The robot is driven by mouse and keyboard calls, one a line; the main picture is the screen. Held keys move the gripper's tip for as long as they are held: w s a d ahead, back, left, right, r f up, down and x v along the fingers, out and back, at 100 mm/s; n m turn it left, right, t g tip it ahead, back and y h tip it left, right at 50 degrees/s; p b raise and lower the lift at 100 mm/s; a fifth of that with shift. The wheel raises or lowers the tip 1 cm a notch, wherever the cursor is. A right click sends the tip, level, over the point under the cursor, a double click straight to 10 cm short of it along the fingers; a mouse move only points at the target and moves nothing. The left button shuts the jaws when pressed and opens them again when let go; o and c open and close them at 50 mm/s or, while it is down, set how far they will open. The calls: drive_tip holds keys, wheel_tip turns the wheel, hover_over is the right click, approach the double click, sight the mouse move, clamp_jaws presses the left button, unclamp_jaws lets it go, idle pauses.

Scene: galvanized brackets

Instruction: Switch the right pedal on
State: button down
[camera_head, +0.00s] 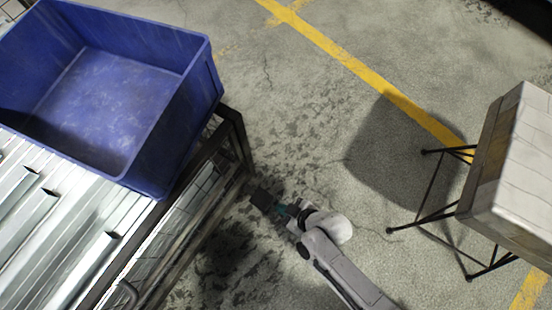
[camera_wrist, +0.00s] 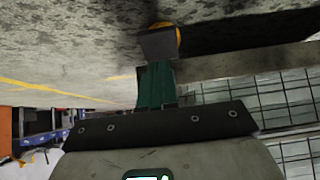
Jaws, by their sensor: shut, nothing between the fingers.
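My gripper (camera_head: 262,199) is low in the middle of the head view, beside the right side of the metal mesh crate. Its dark fingertips are shut with nothing held. In the wrist view, the fingertips (camera_wrist: 158,44) show as a dark block ahead of a green section. A small rounded yellow thing (camera_wrist: 164,26) shows just behind the fingertips, mostly hidden by them. I cannot tell whether it is a pedal, or whether the fingertips touch it. No pedal can be made out in the head view.
The mesh crate (camera_head: 232,118) holds long galvanized brackets (camera_head: 58,222) and a blue bin (camera_head: 160,160) at the left. A pale box-like block (camera_head: 520,160) on thin black legs stands at the right. Open concrete floor with a yellow line (camera_head: 340,55) lies between them.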

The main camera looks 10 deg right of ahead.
drive_tip(key=v, duration=0.2)
drive_tip(key=p+v, duration=0.1)
drive_tip(key=v, duration=0.2)
drive_tip(key=shift+s+d+f, duration=0.15)
drive_tip(key=shift+s+d, duration=0.3)
drive_tip(key=shift+d, duration=0.1)
drive_tip(key=s+d+r+m+g+h+p, duration=0.1)
drive_tip(key=s+d+r+m+g+h, duration=0.15)
drive_tip(key=d+r, duration=0.4)
drive_tip(key=s+d+r+m+g+h, duration=0.1)
drive_tip(key=d+r+m+h, duration=0.1)
drive_tip(key=d+r+m, duration=0.35)
drive_tip(key=s+d+r+m+g+h+p, duration=0.1)
drive_tip(key=s+d+r+m+h, duration=0.1)
drive_tip(key=d+r, duration=0.6)
wheel_tip(320, 180, up, 29)
drive_tip(key=a+p, duration=0.1)
drive_tip(key=p, duration=2.7)
drive_tip(key=shift+a, duration=0.25)
drive_tip(key=shift+f, duration=0.15)
